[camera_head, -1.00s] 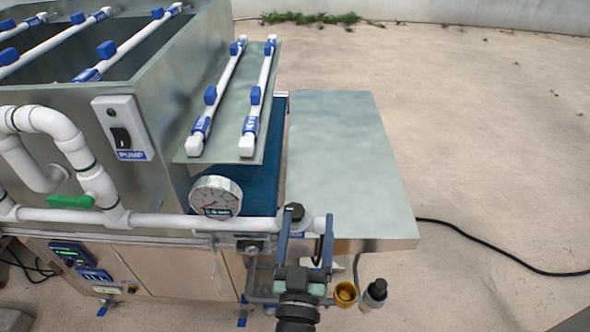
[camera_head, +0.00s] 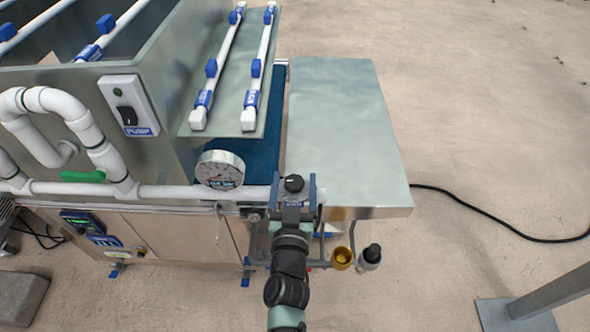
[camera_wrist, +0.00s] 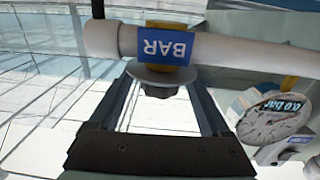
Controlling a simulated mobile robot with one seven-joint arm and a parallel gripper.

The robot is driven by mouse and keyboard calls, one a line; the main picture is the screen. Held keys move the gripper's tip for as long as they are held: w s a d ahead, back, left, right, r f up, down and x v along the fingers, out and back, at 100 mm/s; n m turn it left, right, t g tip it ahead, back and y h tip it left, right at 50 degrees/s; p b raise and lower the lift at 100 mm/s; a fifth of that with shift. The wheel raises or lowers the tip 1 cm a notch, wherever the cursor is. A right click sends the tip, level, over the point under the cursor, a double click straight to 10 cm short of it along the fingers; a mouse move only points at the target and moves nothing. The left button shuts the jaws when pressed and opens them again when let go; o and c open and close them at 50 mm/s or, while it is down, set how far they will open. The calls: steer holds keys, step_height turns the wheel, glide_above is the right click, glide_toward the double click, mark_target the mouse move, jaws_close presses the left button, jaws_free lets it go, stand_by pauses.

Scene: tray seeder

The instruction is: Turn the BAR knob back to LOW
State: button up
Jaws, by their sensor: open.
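The BAR knob (camera_head: 293,184) is a small dark knob at the right end of the white pipe. In the wrist view the dark knob (camera_wrist: 158,90) sits under a pale disc, beside the blue BAR label (camera_wrist: 166,47), which reads upside down. My gripper (camera_head: 293,188) is open, with one finger on each side of the knob. In the wrist view the gripper (camera_wrist: 165,85) shows gaps between both fingers and the knob. The knob's pointer and any LOW mark are not readable. The pressure gauge (camera_head: 220,170) shows 0.0 bar in the wrist view (camera_wrist: 272,120).
The white pipe (camera_head: 180,192) runs left along the machine front to a green valve handle (camera_head: 83,177). The PUMP switch (camera_head: 129,116) is above it. A flat metal table (camera_head: 345,130) lies right of the knob. A brass cup (camera_head: 342,258) and dark-capped fitting (camera_head: 370,256) hang below.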

mark_target(295, 174)
steer(key=shift+w+a, duration=0.1)
steer(key=shift+w, duration=1.55)
steer(key=shift+c, duration=0.3)
jaws_close()
steer(key=shift+b, duration=0.3)
steer(key=shift+a+f+y+b, duration=0.1)
steer(key=shift+f+y+b, duration=0.2)
steer(key=shift+b, duration=0.9)
steer(key=n+b, duration=0.1)
steer(key=b, duration=0.2)
steer(key=shift+y, duration=0.4)
